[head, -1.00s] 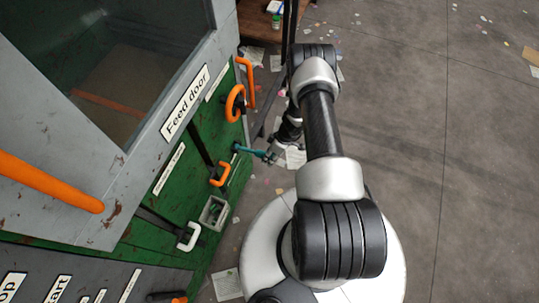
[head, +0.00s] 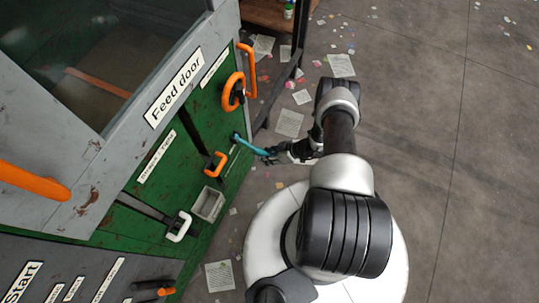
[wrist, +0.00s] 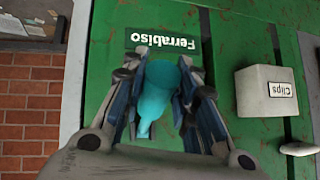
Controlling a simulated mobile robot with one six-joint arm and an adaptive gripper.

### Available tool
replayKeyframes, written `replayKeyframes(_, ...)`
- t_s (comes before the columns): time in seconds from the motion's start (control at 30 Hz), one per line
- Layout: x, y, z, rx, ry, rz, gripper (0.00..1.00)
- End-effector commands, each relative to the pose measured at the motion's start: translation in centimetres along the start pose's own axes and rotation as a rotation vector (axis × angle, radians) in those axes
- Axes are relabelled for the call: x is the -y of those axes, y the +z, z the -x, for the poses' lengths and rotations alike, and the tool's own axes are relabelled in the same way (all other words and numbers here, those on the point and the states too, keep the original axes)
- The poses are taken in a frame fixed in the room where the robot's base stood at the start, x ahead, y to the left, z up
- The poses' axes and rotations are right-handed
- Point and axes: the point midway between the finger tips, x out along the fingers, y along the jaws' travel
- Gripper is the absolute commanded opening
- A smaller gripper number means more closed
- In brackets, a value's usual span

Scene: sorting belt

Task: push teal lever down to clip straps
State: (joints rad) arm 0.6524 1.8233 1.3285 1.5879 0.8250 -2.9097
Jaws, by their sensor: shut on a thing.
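The teal lever (head: 250,146) sticks out from the green machine panel (head: 228,172) in the head view, sloping slightly down to the right. My gripper (head: 270,155) is at its outer end. In the wrist view the teal lever (wrist: 157,92) lies between the two fingers of my gripper (wrist: 160,100), which are shut on it. Its far end points at the green panel. A grey box (wrist: 265,90) labelled "Clips" is fixed to the panel right of the gripper. No straps can be made out.
An orange ring handle (head: 233,92) and an orange bar handle (head: 247,70) stick out above the lever. A smaller orange handle (head: 216,165) and a white handle (head: 180,226) are below it. Papers litter the open floor (head: 430,140) to the right.

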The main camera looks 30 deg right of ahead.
Motion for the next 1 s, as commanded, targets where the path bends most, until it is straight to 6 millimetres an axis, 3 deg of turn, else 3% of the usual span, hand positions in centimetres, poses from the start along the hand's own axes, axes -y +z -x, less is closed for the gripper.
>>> replayKeyframes(0.4, -0.02, 0.14, -0.2, -0.002, 0.001, 0.001, 0.0)
replayKeyframes(0.43, -0.02, 0.14, -0.2, -0.002, 0.001, 0.001, 0.29)
replayKeyframes(0.7, -0.01, 0.07, -0.16, -0.004, 0.0, 0.001, 0.47)
replayKeyframes(1.0, -0.01, 0.04, -0.1, -0.004, 0.0, 0.001, 0.48)
